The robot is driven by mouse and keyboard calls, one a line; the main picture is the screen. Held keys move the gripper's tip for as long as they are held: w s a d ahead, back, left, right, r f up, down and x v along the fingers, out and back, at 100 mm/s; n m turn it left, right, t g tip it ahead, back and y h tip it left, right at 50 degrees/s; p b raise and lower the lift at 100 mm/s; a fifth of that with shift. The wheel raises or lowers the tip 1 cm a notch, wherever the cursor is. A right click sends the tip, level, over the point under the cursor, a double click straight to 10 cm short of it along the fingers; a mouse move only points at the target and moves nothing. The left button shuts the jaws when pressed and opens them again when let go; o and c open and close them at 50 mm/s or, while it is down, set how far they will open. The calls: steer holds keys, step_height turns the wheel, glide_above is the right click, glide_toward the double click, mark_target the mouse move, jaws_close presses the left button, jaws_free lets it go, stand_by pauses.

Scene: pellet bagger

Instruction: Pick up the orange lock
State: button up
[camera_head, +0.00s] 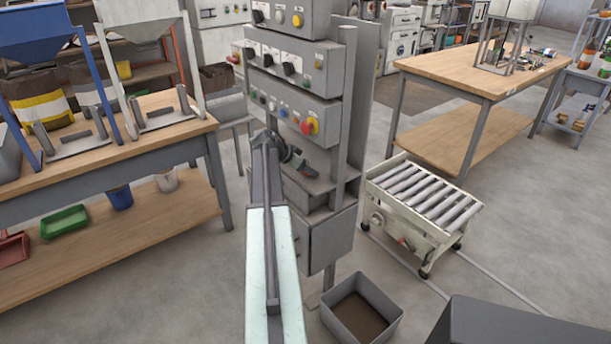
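I cannot make out an orange lock for certain in this view. My arm reaches up from the bottom centre to the control cabinet (327,75). My gripper (293,160) is small and dark at the arm's far end, in front of the cabinet's lower recess. The arm partly covers it, so I cannot tell whether it is open or shut, or whether it holds anything. A red and yellow stop button (309,126) sits on the cabinet's lower panel, just above the gripper.
A roller conveyor (425,200) stands right of the cabinet. A grey open bin (362,310) is on the floor below. A workbench (110,160) with hoppers is left; a wooden table (490,75) with small items is at back right.

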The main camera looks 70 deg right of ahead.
jaws_close()
steer(key=shift+r, duration=0.15)
steer(key=shift+r+p, duration=0.25)
steer(key=shift+p, duration=0.1)
steer(key=r+p, duration=0.1)
steer(key=a+r+p, duration=0.1)
steer(key=r+p, duration=0.1)
steer(key=shift+r, duration=0.1)
steer(key=a+r+p, duration=0.1)
steer(key=a, duration=1.4)
steer(key=shift+w, duration=0.3)
